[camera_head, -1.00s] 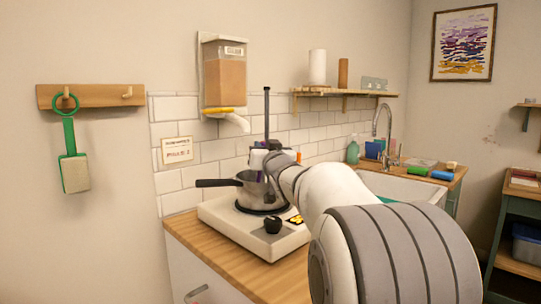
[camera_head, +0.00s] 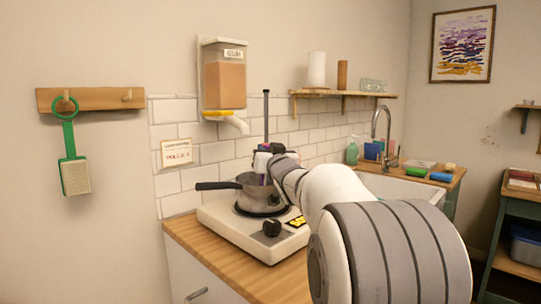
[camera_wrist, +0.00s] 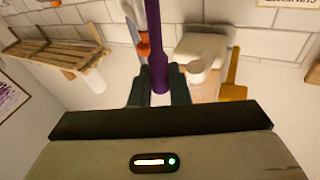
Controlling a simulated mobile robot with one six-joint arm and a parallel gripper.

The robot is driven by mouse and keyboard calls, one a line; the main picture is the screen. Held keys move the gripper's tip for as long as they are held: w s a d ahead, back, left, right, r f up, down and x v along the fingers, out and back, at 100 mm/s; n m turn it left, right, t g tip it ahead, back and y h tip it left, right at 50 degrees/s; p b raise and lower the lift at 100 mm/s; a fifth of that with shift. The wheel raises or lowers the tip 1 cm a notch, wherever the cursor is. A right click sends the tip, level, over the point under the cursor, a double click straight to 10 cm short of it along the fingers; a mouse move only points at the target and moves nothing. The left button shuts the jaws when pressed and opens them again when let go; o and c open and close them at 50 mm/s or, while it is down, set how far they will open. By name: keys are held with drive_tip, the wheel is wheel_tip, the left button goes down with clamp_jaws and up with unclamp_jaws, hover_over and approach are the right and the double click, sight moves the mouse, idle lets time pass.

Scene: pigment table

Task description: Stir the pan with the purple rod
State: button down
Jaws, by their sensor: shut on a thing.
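The purple rod (camera_wrist: 157,45) stands between the two dark fingers of my gripper (camera_wrist: 158,92) in the wrist view. My gripper is shut on it. In the head view the rod (camera_head: 266,115) is nearly upright, its dark upper part rising above my gripper (camera_head: 267,163). The grey pan (camera_head: 250,192) with a black handle sits on the hotplate, directly below my gripper. The rod's lower part goes down toward the pan's opening. Its tip is hidden, so I cannot tell if it touches the bottom.
The white hotplate (camera_head: 229,225) has a black knob and stands on the wooden counter (camera_head: 205,257). A dispenser (camera_head: 224,80) with a spout hangs on the wall above left. A sink (camera_head: 398,187) is at right. A green-handled tool (camera_head: 75,177) hangs at left.

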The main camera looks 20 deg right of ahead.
drive_tip(key=shift+s+d+r, duration=0.1)
drive_tip(key=shift+s+d, duration=0.25)
drive_tip(key=shift+s, duration=0.3)
drive_tip(key=shift+r, duration=0.15)
wheel_tip(320, 180, up, 8)
drive_tip(key=s+p, duration=0.1)
drive_tip(key=p, duration=0.6)
drive_tip(key=shift+s+d+p, duration=0.3)
drive_tip(key=shift+p, duration=0.05)
drive_tip(key=shift+r, duration=0.15)
wheel_tip(320, 180, up, 3)
drive_tip(key=p, duration=0.2)
drive_tip(key=shift+p, duration=0.35)
idle(0.4)
